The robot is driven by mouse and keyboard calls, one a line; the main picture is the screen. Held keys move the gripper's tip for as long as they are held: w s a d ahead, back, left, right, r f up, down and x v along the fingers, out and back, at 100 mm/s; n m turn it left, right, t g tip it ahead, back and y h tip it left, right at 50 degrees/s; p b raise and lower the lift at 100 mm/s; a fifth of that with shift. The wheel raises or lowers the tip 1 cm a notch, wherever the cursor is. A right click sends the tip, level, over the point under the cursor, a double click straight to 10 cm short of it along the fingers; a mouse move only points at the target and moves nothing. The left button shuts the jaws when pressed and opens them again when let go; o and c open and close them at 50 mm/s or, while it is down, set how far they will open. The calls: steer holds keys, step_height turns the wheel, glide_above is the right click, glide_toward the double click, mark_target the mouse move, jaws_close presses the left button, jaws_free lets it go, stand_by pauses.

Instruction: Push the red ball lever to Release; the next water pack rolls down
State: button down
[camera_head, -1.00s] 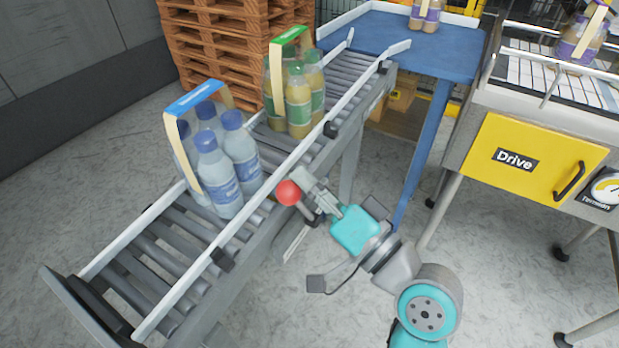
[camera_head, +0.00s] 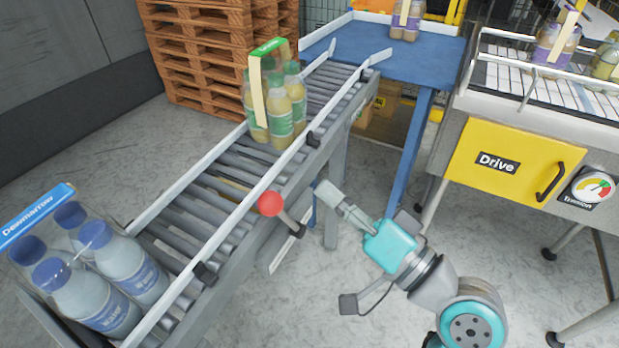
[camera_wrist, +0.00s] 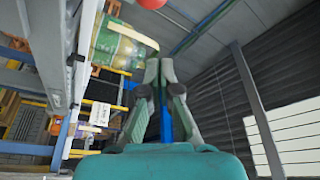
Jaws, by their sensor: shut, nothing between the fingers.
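The red ball lever (camera_head: 270,204) stands on the near side rail of the roller conveyor, its dark stem slanting down to the right. My gripper (camera_head: 325,190) is shut and empty, to the right of the ball with a gap between them. In the wrist view the closed fingers (camera_wrist: 160,68) point up, with the red ball (camera_wrist: 152,3) at the top edge. The water pack (camera_head: 95,270), with blue caps and a blue handle strip, is at the lower left end of the conveyor. A green-labelled pack (camera_head: 275,105) stands higher up the rollers.
The conveyor's near rail (camera_head: 240,213) runs beside my arm. A blue table (camera_head: 400,50) stands at its upper end. A yellow "Drive" panel (camera_head: 510,165) is on the machine at the right. Wooden pallets (camera_head: 205,60) stand behind the conveyor.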

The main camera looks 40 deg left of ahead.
steer(key=shift+d+f, duration=0.2)
steer(key=shift+d, duration=0.6)
steer(key=shift+d+f, duration=0.15)
steer(key=shift+d, duration=0.65)
